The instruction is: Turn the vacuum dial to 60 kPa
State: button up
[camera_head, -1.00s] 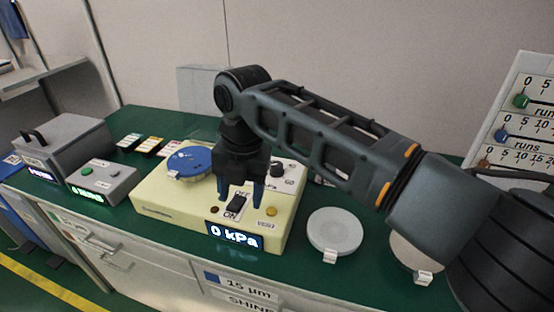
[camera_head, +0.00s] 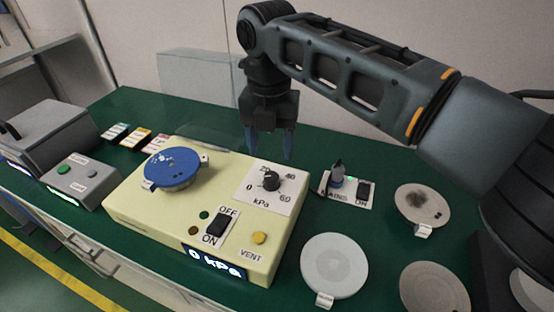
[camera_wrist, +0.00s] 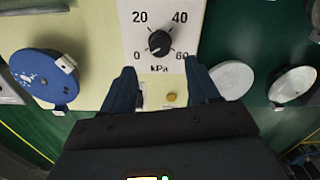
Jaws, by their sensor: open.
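The vacuum dial (camera_head: 271,180) is a black knob on a white scale plate marked 0, 20, 40 and 60 kPa, on the cream vacuum unit (camera_head: 150,212). In the wrist view the dial (camera_wrist: 160,44) stands upper middle, its white pointer line toward the 0 mark. The unit's display (camera_head: 216,262) reads 0 kPa. My gripper (camera_head: 271,152) is open and empty, with blue fingers pointing down above and behind the dial in the head view. In the wrist view my gripper's fingertips (camera_wrist: 162,76) are apart, below the dial in the picture, not touching it.
A blue disc (camera_head: 172,168) sits on the unit's left part. An ON/OFF rocker (camera_head: 215,226) and a yellow VENT button (camera_head: 260,238) are in front of the dial. A grey box (camera_head: 82,182) is left.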

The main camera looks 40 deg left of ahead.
aim_at(271, 176)
jog(key=shift+f, duration=3.8)
jog(key=c, duration=1)
